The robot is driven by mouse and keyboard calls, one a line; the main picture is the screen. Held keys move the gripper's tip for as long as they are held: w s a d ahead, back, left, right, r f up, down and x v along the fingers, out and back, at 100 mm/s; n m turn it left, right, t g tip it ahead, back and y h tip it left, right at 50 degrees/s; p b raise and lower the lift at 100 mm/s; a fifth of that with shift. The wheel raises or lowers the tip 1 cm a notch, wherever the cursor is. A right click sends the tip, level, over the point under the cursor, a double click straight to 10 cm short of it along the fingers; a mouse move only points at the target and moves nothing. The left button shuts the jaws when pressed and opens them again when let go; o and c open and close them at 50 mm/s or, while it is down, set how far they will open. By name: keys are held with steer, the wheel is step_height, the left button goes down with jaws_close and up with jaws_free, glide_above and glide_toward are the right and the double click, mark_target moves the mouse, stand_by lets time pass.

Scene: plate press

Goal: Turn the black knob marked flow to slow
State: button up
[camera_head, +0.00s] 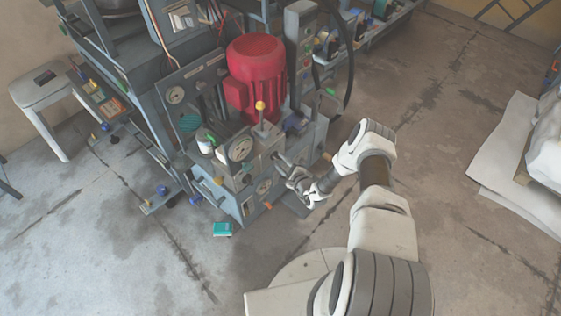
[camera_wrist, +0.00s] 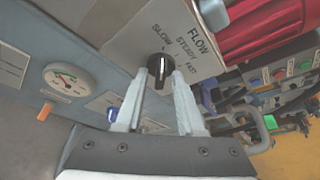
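The black flow knob (camera_wrist: 160,68) sits on a light label plate (camera_wrist: 178,42) printed FLOW, with SLOW, STEADY and FAST around the knob. The white line on the knob runs nearly up and down in the wrist view. Its upper end points roughly toward the word SLOW. My gripper (camera_wrist: 161,74) has one fingertip on each side of the knob, close against it with no clear gap, so it looks shut on it. In the head view my gripper (camera_head: 284,164) reaches the front of the press (camera_head: 240,178), and the knob cannot be made out there.
A red motor (camera_head: 257,68) stands on the press behind my gripper. A pressure gauge (camera_wrist: 67,80) is left of the knob in the wrist view.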

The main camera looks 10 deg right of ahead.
steer(key=shift+o, duration=0.3)
steer(key=shift+s+d+r, duration=0.1)
steer(key=shift+s+r, duration=0.05)
steer(key=shift+s, duration=0.1)
steer(key=p+v, duration=0.4)
steer(key=v, duration=1.2)
steer(key=shift+s+d, duration=0.2)
steer(key=shift+s, duration=0.2)
